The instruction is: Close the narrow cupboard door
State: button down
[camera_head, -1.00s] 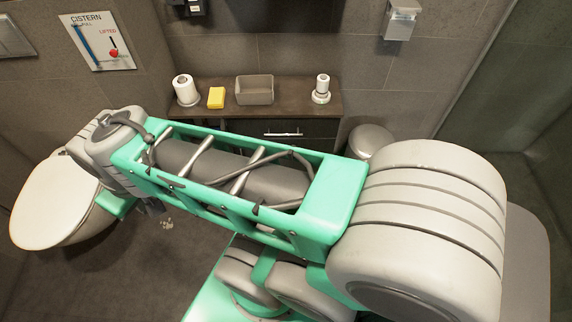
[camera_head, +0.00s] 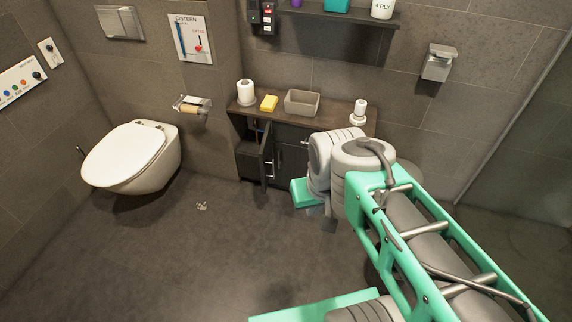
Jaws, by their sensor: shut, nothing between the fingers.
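The narrow cupboard door (camera_head: 267,156) is dark and stands open, swung out from the front of the low vanity cabinet (camera_head: 238,104). It has a pale handle near its free edge. The compartment left of it is exposed, with small items inside too dim to name. My gripper (camera_head: 327,217) hangs below my wrist, right of the open door and in front of the cabinet. It looks shut and empty, apart from the door. Its fingertips are small and partly hidden by my wrist.
Another closed cabinet front (camera_head: 291,158) is beside the open door, partly behind my wrist. A toilet roll (camera_head: 246,92), yellow sponge (camera_head: 268,103), grey basket (camera_head: 301,103) and white dispenser (camera_head: 359,112) stand on top. A toilet (camera_head: 132,157) is at left. The floor (camera_head: 215,255) before the cabinet is mostly clear.

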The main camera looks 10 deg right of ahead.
aim_at(266, 162)
jog(key=z, duration=0.25)
jog(key=k, duration=0.25)
jog(key=u, duration=0.95)
jog(key=i, duration=1.25)
jog(key=u, duration=0.05)
